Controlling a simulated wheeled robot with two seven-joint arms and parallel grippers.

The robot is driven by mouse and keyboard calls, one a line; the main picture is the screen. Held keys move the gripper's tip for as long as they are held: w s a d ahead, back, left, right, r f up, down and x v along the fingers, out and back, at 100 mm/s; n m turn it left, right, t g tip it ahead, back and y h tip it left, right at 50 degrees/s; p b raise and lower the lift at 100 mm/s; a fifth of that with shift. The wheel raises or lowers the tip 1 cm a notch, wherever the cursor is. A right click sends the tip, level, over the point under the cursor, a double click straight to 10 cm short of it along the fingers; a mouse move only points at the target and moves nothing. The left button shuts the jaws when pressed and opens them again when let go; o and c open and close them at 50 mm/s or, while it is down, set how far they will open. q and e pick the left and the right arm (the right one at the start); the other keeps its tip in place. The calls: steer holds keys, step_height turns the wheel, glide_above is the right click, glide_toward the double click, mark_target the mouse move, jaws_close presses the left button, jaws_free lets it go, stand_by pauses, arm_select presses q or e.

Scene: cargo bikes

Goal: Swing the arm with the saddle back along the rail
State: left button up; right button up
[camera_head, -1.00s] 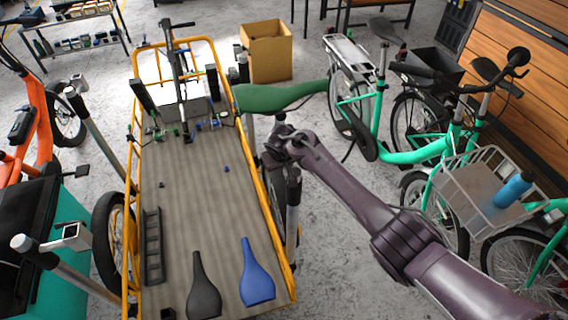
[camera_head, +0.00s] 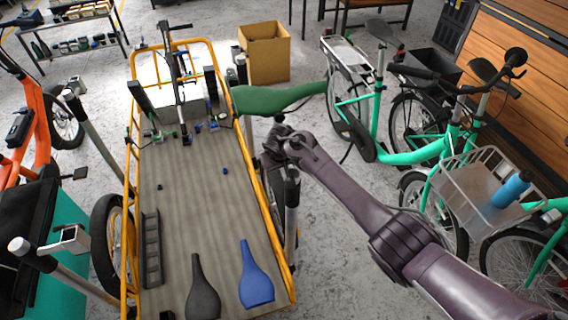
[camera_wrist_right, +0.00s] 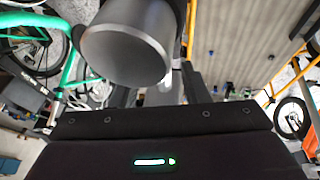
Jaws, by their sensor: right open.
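The green saddle (camera_head: 275,99) sits on a short grey post at the right side of the cargo bike's yellow rail (camera_head: 253,170), its nose pointing right. The arm under the saddle is mostly hidden. My right gripper (camera_head: 274,148) is just below the saddle, beside the rail; its fingers are hard to make out in the head view. In the right wrist view the open fingers (camera_wrist_right: 166,90) show beyond the dark gripper body, and a thick grey metal cylinder (camera_wrist_right: 125,52) stands close in front, overlapping them. I cannot tell whether they touch. My left gripper is not in view.
The cargo deck (camera_head: 190,225) carries a black saddle (camera_head: 203,290), a blue saddle (camera_head: 256,278) and small parts. A cardboard box (camera_head: 265,55) stands behind. Green bikes (camera_head: 400,155) stand close on the right.

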steer(key=v, duration=0.7)
steer(key=shift+s+r, duration=0.15)
steer(key=shift+r, duration=0.2)
steer(key=shift+s+f, duration=0.1)
